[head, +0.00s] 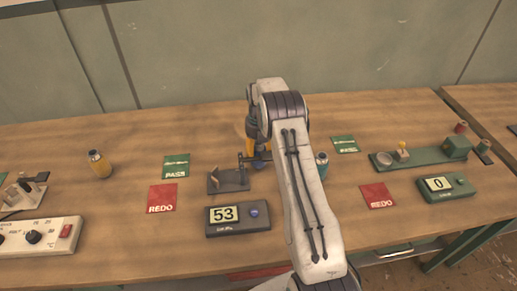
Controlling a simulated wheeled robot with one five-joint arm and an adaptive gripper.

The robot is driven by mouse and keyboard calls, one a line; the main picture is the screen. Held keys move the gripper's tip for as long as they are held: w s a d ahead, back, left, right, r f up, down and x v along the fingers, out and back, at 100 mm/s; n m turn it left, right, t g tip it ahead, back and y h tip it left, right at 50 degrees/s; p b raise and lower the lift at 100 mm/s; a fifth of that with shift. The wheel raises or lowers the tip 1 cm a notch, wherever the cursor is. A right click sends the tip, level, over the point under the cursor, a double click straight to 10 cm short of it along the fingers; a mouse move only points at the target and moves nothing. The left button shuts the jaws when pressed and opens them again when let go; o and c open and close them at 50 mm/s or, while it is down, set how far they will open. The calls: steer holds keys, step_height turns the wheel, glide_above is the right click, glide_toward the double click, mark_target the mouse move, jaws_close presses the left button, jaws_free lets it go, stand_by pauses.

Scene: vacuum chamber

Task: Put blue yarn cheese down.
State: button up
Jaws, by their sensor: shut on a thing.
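My gripper (257,158) is shut just left of my forearm, low over the middle of the bench and close to a small dark stand. Orange-yellow and dark parts show at its end. What it holds is mostly hidden, and I cannot make out its colour or whether it touches the bench. A blue yarn cheese (321,166) with a pale top shows just right of my arm, apart from the gripper. My arm partly hides it.
A dark stand (228,180) and a display reading 53 (238,219) sit in front. Green PASS (176,167) and red REDO (162,198) cards lie left. Another display reads 0 (446,189). Bare wood lies between.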

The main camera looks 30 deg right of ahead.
steer(key=shift+f, duration=0.1)
steer(key=o, duration=0.7)
steer(key=shift+f, duration=0.1)
steer(key=o, duration=0.5)
